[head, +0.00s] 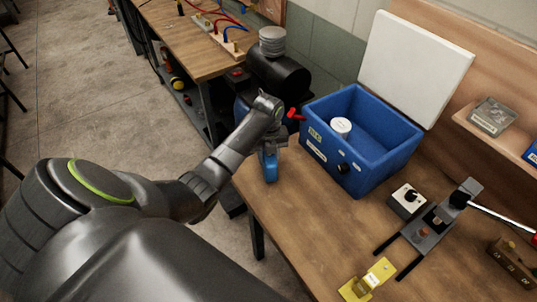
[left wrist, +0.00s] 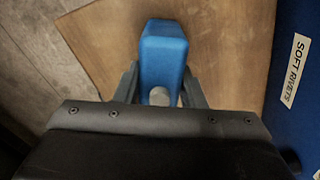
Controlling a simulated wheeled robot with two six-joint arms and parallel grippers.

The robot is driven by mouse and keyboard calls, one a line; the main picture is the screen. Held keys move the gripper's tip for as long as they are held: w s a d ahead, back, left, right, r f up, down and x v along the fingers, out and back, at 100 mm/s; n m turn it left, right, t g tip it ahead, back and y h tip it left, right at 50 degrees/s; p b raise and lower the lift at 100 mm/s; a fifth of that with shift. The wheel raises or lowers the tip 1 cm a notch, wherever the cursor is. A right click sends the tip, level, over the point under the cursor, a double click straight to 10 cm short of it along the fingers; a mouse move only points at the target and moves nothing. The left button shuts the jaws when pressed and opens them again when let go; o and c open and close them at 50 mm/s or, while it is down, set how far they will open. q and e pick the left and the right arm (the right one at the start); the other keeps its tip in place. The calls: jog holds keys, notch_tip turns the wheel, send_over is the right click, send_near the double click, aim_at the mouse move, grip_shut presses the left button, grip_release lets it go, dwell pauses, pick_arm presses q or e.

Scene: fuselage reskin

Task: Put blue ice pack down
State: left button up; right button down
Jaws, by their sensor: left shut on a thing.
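The blue ice pack (head: 270,166) is in my left gripper (head: 269,150), near the left corner of the wooden table (head: 300,210). In the left wrist view the ice pack (left wrist: 164,55) sits between the two fingers (left wrist: 160,95), which are shut on it. The table top shows behind it; I cannot tell whether the pack touches the wood. My right gripper is not in view.
An open blue cooler box (head: 375,165) with a white lid (head: 415,65) stands right of my left gripper, a white can (head: 340,127) inside. A lever tool (head: 430,232) and a yellow block (head: 368,280) lie nearer. Bare wood lies between.

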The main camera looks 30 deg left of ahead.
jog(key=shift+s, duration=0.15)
pick_arm(q)
jog(key=shift+w+f, duration=0.1)
jog(key=shift+f, duration=0.05)
jog(key=o, duration=0.9)
jog(key=shift+o, duration=1.2)
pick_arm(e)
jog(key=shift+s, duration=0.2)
pick_arm(q)
notch_tip(320, 180, up, 6)
jog(key=shift+a+f+b, duration=0.1)
jog(key=shift+b, duration=0.6)
notch_tip(320, 180, up, 5)
jog(key=p, duration=0.3)
jog(key=shift+f, duration=0.2)
jog(key=shift+r+p, duration=0.95)
jog(key=shift+p, duration=0.15)
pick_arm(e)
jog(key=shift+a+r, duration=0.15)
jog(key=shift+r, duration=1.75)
